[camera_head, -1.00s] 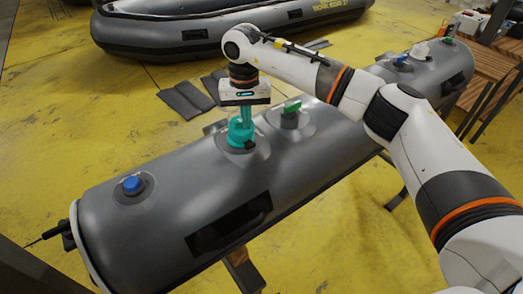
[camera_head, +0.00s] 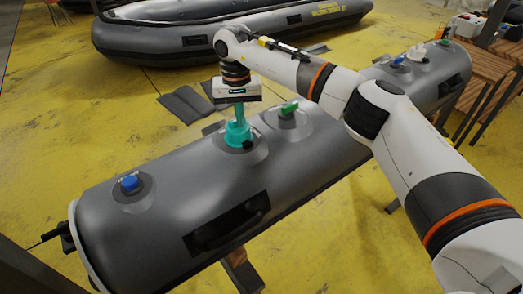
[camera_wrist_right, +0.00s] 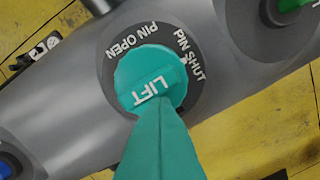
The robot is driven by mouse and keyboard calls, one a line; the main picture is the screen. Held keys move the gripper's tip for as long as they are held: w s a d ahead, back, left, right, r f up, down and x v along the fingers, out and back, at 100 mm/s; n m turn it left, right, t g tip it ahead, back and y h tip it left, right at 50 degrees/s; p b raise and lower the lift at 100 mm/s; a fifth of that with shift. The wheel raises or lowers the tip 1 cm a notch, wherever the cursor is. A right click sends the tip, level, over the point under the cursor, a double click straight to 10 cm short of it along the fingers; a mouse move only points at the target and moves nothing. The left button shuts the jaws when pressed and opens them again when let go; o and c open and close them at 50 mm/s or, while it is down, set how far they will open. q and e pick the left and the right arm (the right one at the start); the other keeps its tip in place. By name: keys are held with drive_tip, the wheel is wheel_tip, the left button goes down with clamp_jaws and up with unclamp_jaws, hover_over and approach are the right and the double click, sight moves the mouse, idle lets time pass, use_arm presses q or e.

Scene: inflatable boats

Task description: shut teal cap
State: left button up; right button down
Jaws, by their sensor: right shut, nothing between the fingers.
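The teal cap (camera_head: 237,135) sits on top of the grey inflatable tube, inside a dark round valve ring. In the right wrist view the teal cap (camera_wrist_right: 150,70) shows the word LIFT, and the dark ring around it reads PIN OPEN and PIN SHUT. A small white mark (camera_wrist_right: 183,60) shows at the cap's edge near PIN SHUT. My right gripper (camera_head: 239,116) points down just over the cap, its teal fingers together and empty. In the wrist view the fingers hide the cap's lower edge; I cannot tell if they touch it. My left gripper is not in view.
A green-topped valve (camera_head: 289,108) stands close to the right of the teal cap, and a blue cap (camera_head: 129,183) farther left on the same tube (camera_head: 170,225). A black handle (camera_head: 228,228) is on the tube's near side. Another boat (camera_head: 230,35) lies behind on the yellow floor.

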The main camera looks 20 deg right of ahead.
drive_tip(key=shift+w, duration=0.25)
drive_tip(key=r+p, duration=0.1)
drive_tip(key=r, duration=0.1)
drive_tip(key=w+r+p, duration=0.1)
drive_tip(key=r+p, duration=0.1)
drive_tip(key=shift+r, duration=0.15)
drive_tip(key=shift+w+a+r+p, duration=0.2)
drive_tip(key=shift+a+r+p, duration=0.25)
drive_tip(key=shift+r, duration=0.2)
drive_tip(key=shift+r+p, duration=0.3)
drive_tip(key=shift+r, duration=0.15)
drive_tip(key=shift+s+d, duration=0.2)
drive_tip(key=shift+d, duration=0.05)
drive_tip(key=shift+f, duration=0.15)
